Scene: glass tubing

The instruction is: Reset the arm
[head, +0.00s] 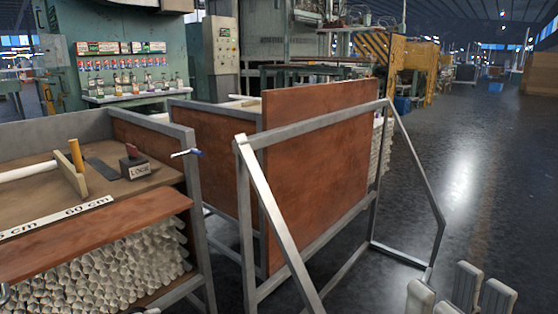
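My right gripper (457,294) shows at the bottom right edge, with pale grey fingers pointing up. There is a wide gap between its two sides, so it looks open, and nothing shows between them. Its base is cut off by the frame. It is over the dark floor, to the right of the metal frame (441,225), and touches nothing that I can see. My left gripper cannot be made out. A small grey rounded piece (4,293) at the lower left edge is too cropped to identify.
White tubing (105,272) is stacked below. A brown panel (318,175) stands in the centre. The floor (490,180) at right is clear.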

